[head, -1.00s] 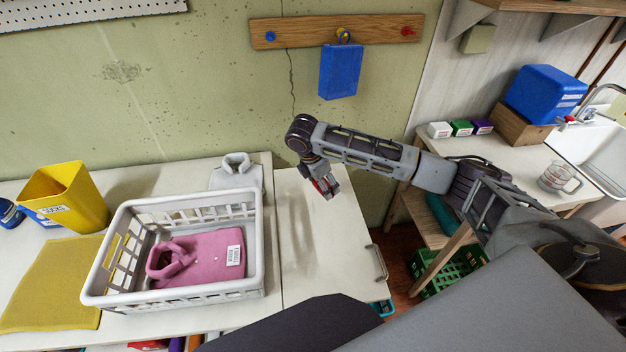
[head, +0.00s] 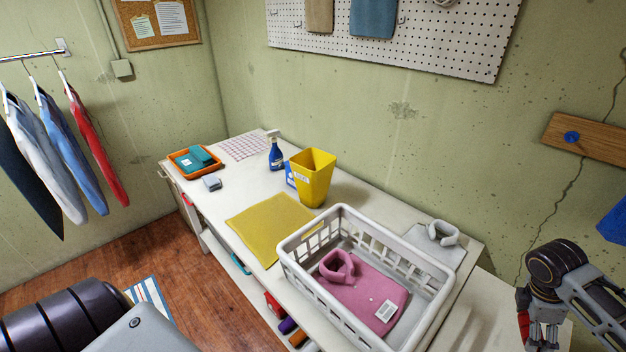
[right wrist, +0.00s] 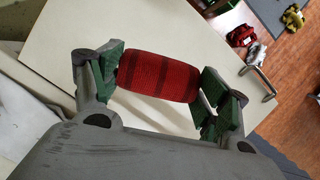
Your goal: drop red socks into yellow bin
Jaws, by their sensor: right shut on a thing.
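The yellow bin (head: 314,181) stands upright on the white counter, near the wall, with a label on its side. My right gripper (right wrist: 160,90) is shut on a rolled pair of red socks (right wrist: 158,77) with darker stripes, held between its green-padded fingers. In the head view the right gripper (head: 537,335) is at the lower right, right of the laundry basket, with a bit of red sock (head: 523,328) showing. The bin is well to its left, beyond the basket. My left arm shows at the lower left, but its gripper is out of the picture.
A white laundry basket (head: 345,330) holding a folded pink garment (head: 365,292) stands between gripper and bin. A yellow cloth (head: 268,228), blue spray bottle (head: 276,152), orange tray (head: 181,164) and folded grey garment (head: 432,246) lie around. Clothes hang at left.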

